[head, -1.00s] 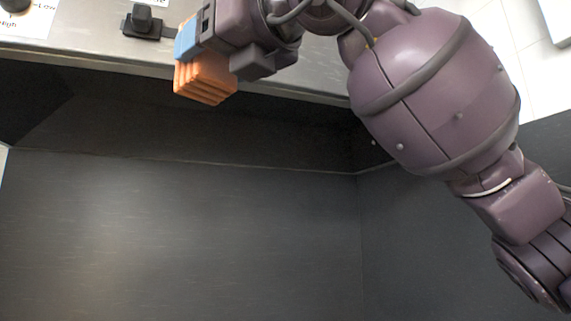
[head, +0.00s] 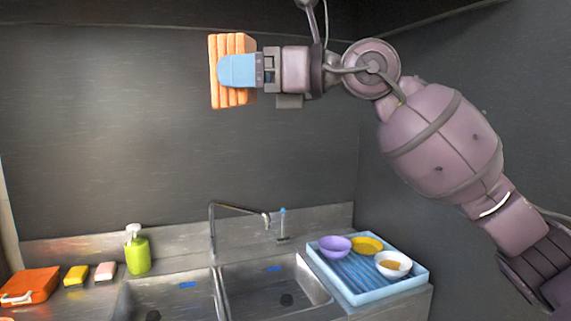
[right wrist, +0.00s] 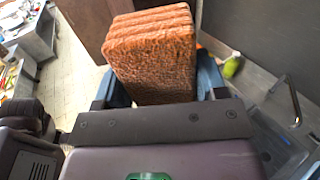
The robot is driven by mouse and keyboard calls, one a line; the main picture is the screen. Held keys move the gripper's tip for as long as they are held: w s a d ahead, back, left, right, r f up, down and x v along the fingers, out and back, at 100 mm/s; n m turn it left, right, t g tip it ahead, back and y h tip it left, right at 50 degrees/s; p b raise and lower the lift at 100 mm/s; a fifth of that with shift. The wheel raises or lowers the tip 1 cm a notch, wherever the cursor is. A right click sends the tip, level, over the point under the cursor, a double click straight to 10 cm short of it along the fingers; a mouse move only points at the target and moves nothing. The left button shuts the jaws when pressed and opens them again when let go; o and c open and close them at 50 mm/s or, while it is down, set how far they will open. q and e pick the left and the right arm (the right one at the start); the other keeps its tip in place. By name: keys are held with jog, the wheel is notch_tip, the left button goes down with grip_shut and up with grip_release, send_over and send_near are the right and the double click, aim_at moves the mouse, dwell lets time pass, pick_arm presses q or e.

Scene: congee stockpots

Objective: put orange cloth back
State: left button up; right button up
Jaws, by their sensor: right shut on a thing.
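The orange cloth (head: 214,88) is a thick folded stack, held upright high in front of the dark wall in the head view. My right gripper (head: 237,71) has blue fingers and is shut on it, with the layers showing on both sides of the near finger. In the right wrist view the cloth (right wrist: 152,52) stands up between the blue fingers of the right gripper (right wrist: 162,88). My left gripper is not in view.
Below is a steel counter with a double sink (head: 275,285) and faucet (head: 212,232). A blue tray (head: 419,276) with bowls stands at the right. A green soap bottle (head: 138,257), yellow sponge (head: 76,275), pink sponge (head: 105,271) and orange-red item (head: 32,284) stand at the left.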

jog(key=w+d+f+m+t+h, duration=0.1)
jog(key=d+f+m+t+h, duration=0.25)
jog(key=d+f, duration=0.65)
jog(key=w+d+f+m+t+h, duration=0.25)
jog(key=d+f+m+t, duration=0.2)
jog(key=f, duration=0.95)
jog(key=d+f+m+t+h, duration=0.3)
jog(key=d+f+t+h, duration=0.15)
jog(key=d+f, duration=0.6)
jog(key=s+d+f+m+t+h, duration=0.1)
jog(key=s+d+f+m+h, duration=0.2)
jog(key=f, duration=0.6)
jog(key=s+d+f+m+t+h, duration=0.2)
jog(key=s+d+f+h, duration=0.25)
jog(key=f, duration=0.35)
jog(key=a, duration=0.6)
jog(key=shift+r, duration=0.35)
jog(key=shift+w+a, duration=0.1)
dwell(0.3)
